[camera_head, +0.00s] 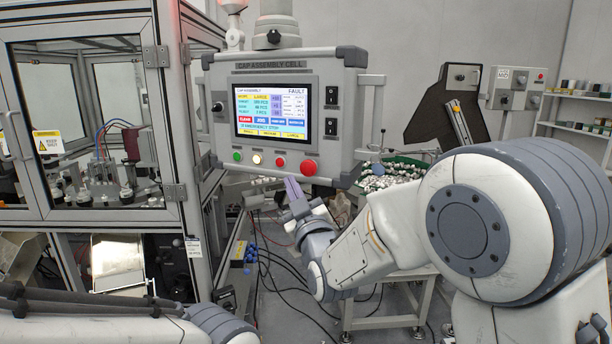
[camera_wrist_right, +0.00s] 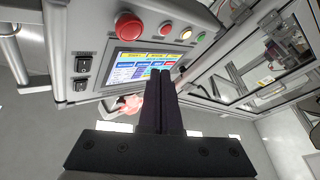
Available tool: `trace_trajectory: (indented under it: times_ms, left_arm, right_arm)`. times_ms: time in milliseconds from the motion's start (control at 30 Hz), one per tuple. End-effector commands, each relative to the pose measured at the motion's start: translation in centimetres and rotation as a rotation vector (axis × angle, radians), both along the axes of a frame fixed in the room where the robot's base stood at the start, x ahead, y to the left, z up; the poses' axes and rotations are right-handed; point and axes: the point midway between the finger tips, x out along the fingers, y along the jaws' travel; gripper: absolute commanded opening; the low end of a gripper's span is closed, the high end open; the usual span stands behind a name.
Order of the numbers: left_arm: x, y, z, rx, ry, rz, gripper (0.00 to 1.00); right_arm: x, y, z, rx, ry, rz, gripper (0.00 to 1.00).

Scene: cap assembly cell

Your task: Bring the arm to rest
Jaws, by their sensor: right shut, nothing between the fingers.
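My right arm comes in from the right in the head view. Its gripper (camera_head: 294,192) is raised just below the control panel (camera_head: 340,159), near the row of buttons, with its fingers together and nothing between them. In the right wrist view the dark fingers of this gripper (camera_wrist_right: 160,74) are shut and point toward the panel's screen (camera_wrist_right: 145,66). I cannot tell whether the fingertips touch the panel. Part of my left arm shows at the lower left of the head view, but its gripper is out of view.
The panel carries a red mushroom button (camera_head: 309,168) and smaller buttons; its screen (camera_head: 273,111) reads FAULT. A glazed machine enclosure (camera_head: 177,110) stands at left. A green-edged bin of small parts (camera_head: 392,177) sits behind my right arm. Cables (camera_head: 283,264) lie below.

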Motion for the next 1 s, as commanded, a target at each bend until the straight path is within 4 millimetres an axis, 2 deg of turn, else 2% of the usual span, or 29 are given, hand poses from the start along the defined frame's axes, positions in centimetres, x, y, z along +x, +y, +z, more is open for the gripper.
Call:
trace_trajectory:
  times_ms: [400,533,667,767,867,967,1000]
  left_arm:
    - [0.0,0.0,-0.1,0.0,0.001,0.01,0.5]
    - [0.0,0.0,-0.6,0.0,0.001,0.009,0.5]
    - [0.0,0.0,-1.5,0.0,0.001,0.009,0.5]
    - [0.0,0.0,-2.2,0.0,0.001,0.009,0.5]
    - [0.0,0.0,-2.9,0.0,0.001,0.009,0.5]
    - [0.0,0.0,-3.5,0.0,0.001,0.009,0.5]
    - [0.0,0.0,-3.8,0.0,0.001,0.009,0.5]
  right_arm:
    - [-0.3,0.2,0.0,0.0,0.002,0.0,0.0]
    - [-1.0,1.2,-2.0,-0.001,0.108,0.036,0.0]
    - [-3.4,3.0,-6.6,-0.012,0.351,0.103,0.0]
    - [-6.7,4.2,-11.1,-0.03,0.583,0.149,0.0]
    - [-11.1,4.5,-15.5,-0.058,0.817,0.174,0.0]
    - [-16.2,4.0,-19.5,-0.095,1.048,0.18,0.0]
    - [-18.5,3.6,-20.9,-0.115,1.14,0.177,0.0]
